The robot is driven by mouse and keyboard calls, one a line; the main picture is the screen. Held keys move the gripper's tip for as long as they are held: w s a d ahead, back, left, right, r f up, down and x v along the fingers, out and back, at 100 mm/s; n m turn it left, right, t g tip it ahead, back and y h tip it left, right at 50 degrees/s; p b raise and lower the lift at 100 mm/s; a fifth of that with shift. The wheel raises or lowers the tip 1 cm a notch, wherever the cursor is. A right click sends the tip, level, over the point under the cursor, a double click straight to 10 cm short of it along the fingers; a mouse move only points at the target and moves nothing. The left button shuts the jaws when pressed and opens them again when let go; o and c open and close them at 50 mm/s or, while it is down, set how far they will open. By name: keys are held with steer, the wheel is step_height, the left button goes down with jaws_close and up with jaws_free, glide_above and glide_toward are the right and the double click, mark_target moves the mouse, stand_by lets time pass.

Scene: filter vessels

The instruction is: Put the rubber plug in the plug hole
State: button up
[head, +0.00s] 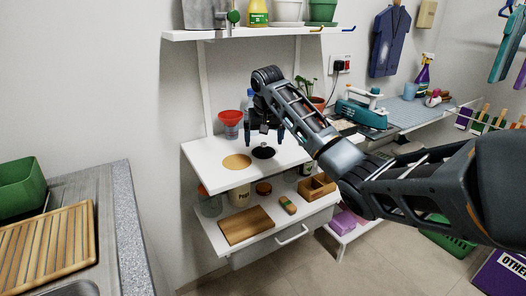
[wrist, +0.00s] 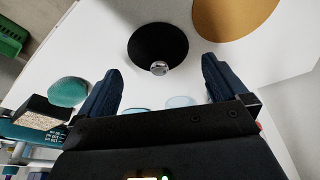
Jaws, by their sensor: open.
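A black disc (head: 265,153) lies on the white upper shelf (head: 215,178), right of a tan disc (head: 236,161). A small shiny metal knob (wrist: 160,68) shows at the black disc's near edge in the wrist view. I cannot tell whether disc and knob are one piece, or whether this is the rubber plug. My gripper (head: 265,135) is over the black disc, fingers downward, open and empty. In the wrist view, the knob appears between my fingertips (wrist: 161,66), with no finger touching it. I cannot make out the plug hole; only a corner of the sink basin (head: 50,289) shows.
A lower shelf holds jars, a wooden board (head: 246,226) and a wooden box. The counter at left carries a slatted rack (head: 48,245) and green tub (head: 20,183).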

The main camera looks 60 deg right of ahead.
mark_target(264, 143)
steer(key=shift+x, duration=1.6)
steer(key=c, duration=0.9)
steer(key=shift+c, duration=0.3)
steer(key=shift+r, duration=0.1)
steer(key=shift+r, duration=0.45)
steer(key=r, duration=0.3)
steer(key=shift+s+d+r+b, duration=0.25)
steer(key=shift+s+b, duration=0.05)
steer(key=s+d+r+b, duration=0.1)
steer(key=s+d+r, duration=0.4)
steer(key=s, duration=0.4)
steer(key=shift+s+d+r, duration=0.25)
steer(key=shift+s+r, duration=0.05)
steer(key=shift+r, duration=0.45)
